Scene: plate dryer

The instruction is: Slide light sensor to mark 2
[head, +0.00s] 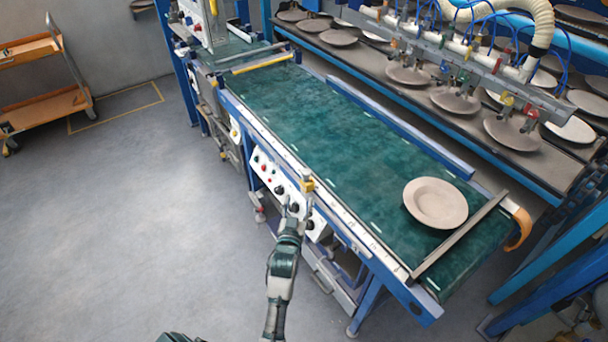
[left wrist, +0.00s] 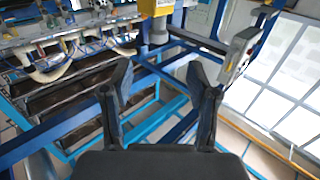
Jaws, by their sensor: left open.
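The light sensor appears to be the small yellow block (head: 307,185) on the rail along the conveyor's near edge. In the left wrist view a yellow block (left wrist: 157,8) with a grey cylinder under it shows at the top, beyond the fingertips. My left gripper (head: 291,207) is just left of and below the sensor in the head view, in front of the control panel. In the left wrist view its fingers (left wrist: 160,78) are apart with nothing between them. The rail (head: 348,229) carries small markings, too small to read. My right gripper is not in view.
A beige plate (head: 435,203) lies on the green conveyor belt (head: 300,110) near its right end. A white control panel (head: 276,180) with knobs sits below the rail. A dryer rack (head: 400,88) with several plates stands behind. The floor (head: 130,220) at left is clear.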

